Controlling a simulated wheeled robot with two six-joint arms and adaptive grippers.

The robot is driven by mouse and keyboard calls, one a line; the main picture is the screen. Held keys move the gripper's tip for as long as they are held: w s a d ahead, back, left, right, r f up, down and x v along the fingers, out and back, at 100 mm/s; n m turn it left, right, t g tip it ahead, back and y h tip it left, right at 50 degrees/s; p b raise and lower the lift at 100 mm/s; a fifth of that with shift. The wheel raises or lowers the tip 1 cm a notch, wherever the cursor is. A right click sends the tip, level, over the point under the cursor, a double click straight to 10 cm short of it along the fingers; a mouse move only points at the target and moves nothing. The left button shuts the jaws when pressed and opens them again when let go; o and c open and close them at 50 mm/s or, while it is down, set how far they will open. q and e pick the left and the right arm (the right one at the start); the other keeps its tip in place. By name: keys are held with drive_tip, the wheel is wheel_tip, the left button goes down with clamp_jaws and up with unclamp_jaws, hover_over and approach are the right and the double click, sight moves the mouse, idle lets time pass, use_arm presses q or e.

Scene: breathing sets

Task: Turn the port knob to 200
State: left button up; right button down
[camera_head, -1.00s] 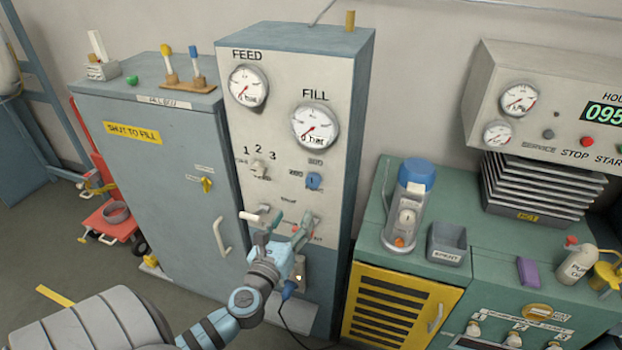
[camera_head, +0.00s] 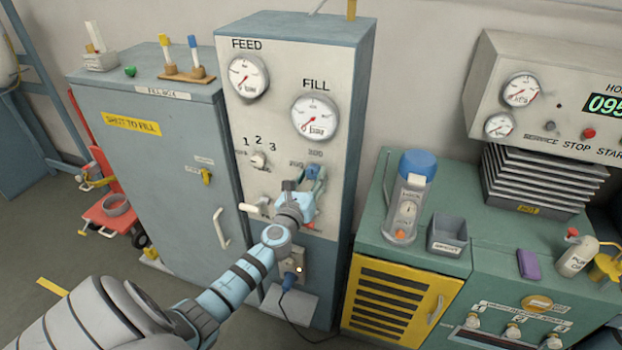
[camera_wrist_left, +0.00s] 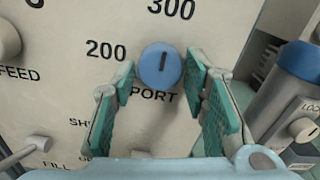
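The port knob (camera_wrist_left: 160,66) is a round blue knob on the pale panel, above the PORT label. Its short dark mark is near vertical, pointing up towards the "300" label (camera_wrist_left: 171,8); the "200" label (camera_wrist_left: 106,50) is to its left. My left gripper (camera_wrist_left: 163,98) is open in the left wrist view, one teal-padded finger on each side just below the knob, with a gap between. In the head view my left gripper (camera_head: 303,184) is at the panel and partly covers the knob (camera_head: 312,172). My right gripper is not in view.
The fill lever (camera_wrist_left: 28,148) sticks out left of the gripper, and the feed selector (camera_head: 258,160) is above left. FEED (camera_head: 247,77) and FILL (camera_head: 315,117) gauges are higher on the panel. A blue-capped device (camera_head: 410,195) stands on the green cabinet to the right.

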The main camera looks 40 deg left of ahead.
use_arm(q)
drive_tip(key=c, duration=0.6)
drive_tip(key=shift+n, duration=0.3)
drive_tip(key=n+b, duration=0.1)
drive_tip(key=n, duration=0.1)
drive_tip(key=shift+d+n, duration=0.1)
drive_tip(key=shift+n, duration=0.3)
drive_tip(key=n+b, duration=0.1)
drive_tip(key=n, duration=0.3)
drive_tip(key=shift+n, duration=0.3)
drive_tip(key=n+b, duration=0.2)
drive_tip(key=n, duration=0.3)
drive_tip(key=shift+d, duration=0.1)
drive_tip(key=shift+r+n+b, duration=0.15)
drive_tip(key=shift+n+b, duration=0.6)
drive_tip(key=shift+n, duration=1.65)
